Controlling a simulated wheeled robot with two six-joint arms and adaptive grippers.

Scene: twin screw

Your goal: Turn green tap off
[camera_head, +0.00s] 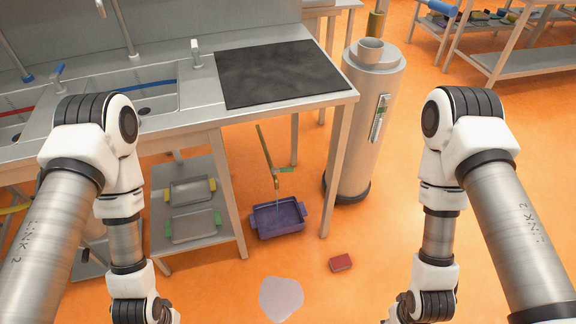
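The green tap handle (287,170) sits at the lower end of a thin brass-coloured pipe (265,150), under the counter's right part. The handle points sideways to the right. A thin pale stream (278,202) runs down from the tap into a purple tub (280,220) on the floor. My two arms come in from the left and right and bend downward at the bottom of the view. Both arms are apart from the tap. Their wrists reach the bottom edge, and my grippers are outside the picture.
A pale puddle (281,298) and a red block (340,262) lie on the open orange floor.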

